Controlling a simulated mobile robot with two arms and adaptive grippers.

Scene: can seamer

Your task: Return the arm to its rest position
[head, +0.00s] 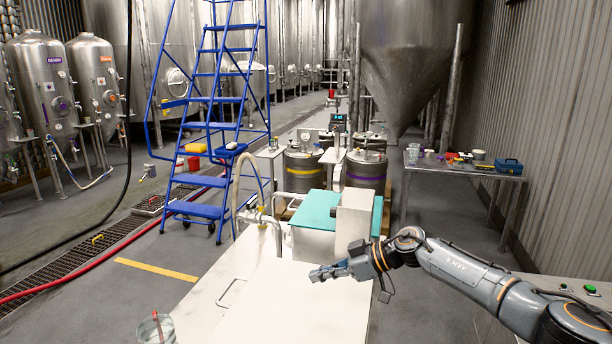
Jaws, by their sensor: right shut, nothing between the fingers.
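My right arm (450,264) comes in from the right edge and reaches left over the white worktop. Its gripper (314,276) is shut and empty, held above the right part of the worktop and pointing left. It touches no object that I can make out. My left gripper is not in view.
The white worktop (215,290) is mostly bare. A teal-topped box (313,211) with a white housing (354,214) stands behind my gripper. A clear container (155,328) sits front left. A panel with buttons (590,289) is at right. A blue ladder (205,150) stands beyond.

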